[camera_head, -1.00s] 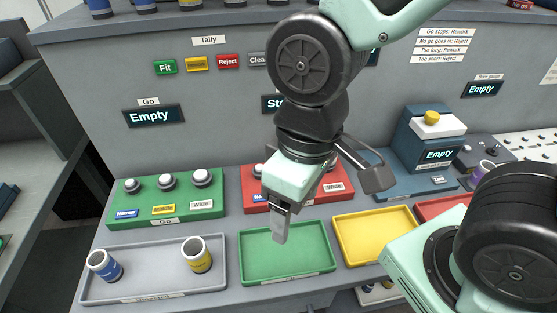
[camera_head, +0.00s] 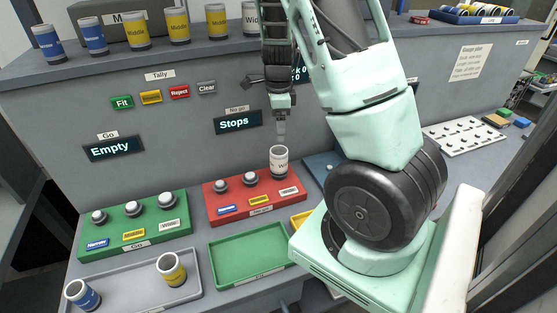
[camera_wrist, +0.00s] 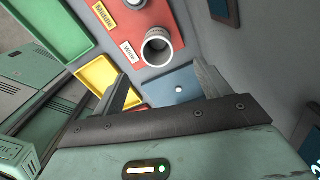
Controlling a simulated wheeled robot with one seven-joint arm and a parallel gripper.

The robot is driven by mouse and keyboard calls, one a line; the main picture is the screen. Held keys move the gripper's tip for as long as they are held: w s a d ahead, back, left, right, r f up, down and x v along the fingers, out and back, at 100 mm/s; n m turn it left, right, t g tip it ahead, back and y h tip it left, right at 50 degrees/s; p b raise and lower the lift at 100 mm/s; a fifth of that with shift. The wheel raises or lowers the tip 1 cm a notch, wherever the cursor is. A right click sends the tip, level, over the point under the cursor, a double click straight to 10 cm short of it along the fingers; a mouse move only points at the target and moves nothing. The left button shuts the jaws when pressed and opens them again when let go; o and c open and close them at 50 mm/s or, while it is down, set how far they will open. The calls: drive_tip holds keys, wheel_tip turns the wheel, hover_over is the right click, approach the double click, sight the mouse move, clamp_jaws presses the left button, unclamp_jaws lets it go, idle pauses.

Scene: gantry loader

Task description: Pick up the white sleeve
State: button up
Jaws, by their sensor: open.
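The white sleeve (camera_head: 279,163) stands upright at the right end of the red No go block (camera_head: 230,211), over the spot labelled Wide. In the wrist view the sleeve (camera_wrist: 156,50) shows its open end and dark hollow, beyond my fingertips. My gripper (camera_head: 281,138) points down just above the sleeve. In the wrist view my gripper (camera_wrist: 165,82) has its two fingers spread wide with nothing between them. Any contact between fingertips and sleeve cannot be told.
A green Go block (camera_head: 135,225) stands left of the red block. A grey tray (camera_head: 130,285) holds a blue and a yellow sleeve. The green tray (camera_head: 250,255) is empty. The No go display (camera_head: 238,121) reads Stops. Several sleeves stand on the shelf above.

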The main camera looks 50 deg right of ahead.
sight(279, 147)
wheel_tip(279, 147, down, 8)
drive_tip(key=shift+f+p, duration=0.25)
drive_tip(key=shift+p, duration=0.1)
drive_tip(key=shift+s+a+f+p, duration=0.1)
drive_tip(key=shift+f+p, duration=0.3)
drive_tip(key=shift+f, duration=0.95)
drive_tip(key=shift+s+a+f+p, duration=0.1)
drive_tip(key=shift+f+p, duration=0.25)
drive_tip(key=shift+f, duration=0.95)
drive_tip(key=c, duration=1.5)
wheel_tip(279, 147, up, 10)
drive_tip(key=shift+r+b, duration=0.1)
drive_tip(key=shift+b, duration=0.5)
drive_tip(key=shift+r+p, duration=2.2)
drive_tip(key=shift+p, duration=0.05)
